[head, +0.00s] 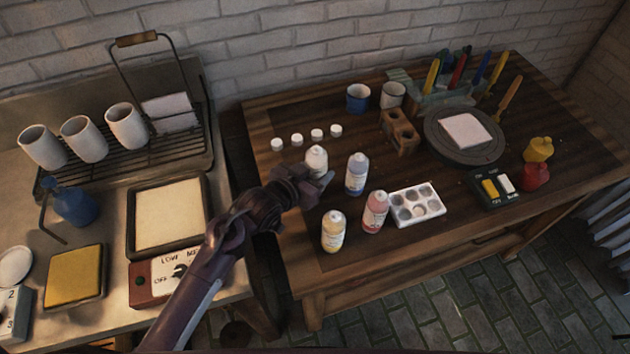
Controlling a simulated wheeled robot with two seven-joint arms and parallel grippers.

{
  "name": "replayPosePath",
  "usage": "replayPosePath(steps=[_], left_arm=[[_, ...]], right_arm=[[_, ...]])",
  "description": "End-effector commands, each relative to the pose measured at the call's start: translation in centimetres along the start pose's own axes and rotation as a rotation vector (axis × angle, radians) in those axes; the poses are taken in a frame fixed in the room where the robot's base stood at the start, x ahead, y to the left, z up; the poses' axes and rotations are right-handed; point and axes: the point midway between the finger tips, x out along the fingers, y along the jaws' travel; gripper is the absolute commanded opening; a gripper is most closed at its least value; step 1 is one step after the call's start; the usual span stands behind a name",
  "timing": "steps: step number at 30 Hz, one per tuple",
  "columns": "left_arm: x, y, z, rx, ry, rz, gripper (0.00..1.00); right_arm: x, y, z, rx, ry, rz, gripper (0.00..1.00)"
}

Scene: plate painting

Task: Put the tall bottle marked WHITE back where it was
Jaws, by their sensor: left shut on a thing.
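My left gripper (316,189) is shut on a white bottle (316,158) at the left part of the wooden table (450,235). The bottle is upright; its lower part is hidden behind the gripper, so I cannot tell whether it touches the table. Its label cannot be read. A blue bottle (357,174) stands just right of the gripper. A pink bottle (375,212) and a yellow bottle (333,231) stand nearer the front edge. Several white caps (297,139) lie in a row behind the white bottle. My right gripper is not in view.
A white paint palette (432,203) lies right of the pink bottle. A turntable (490,148) bears a white square plate (466,131).

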Motion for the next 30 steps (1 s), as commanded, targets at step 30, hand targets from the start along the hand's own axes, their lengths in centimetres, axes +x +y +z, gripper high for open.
replayPosePath(steps=[30], left_arm=[[1.9,0.0,4.3,0.001,0.001,0.0,0.66]], right_arm=[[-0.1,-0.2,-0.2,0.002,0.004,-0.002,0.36]])
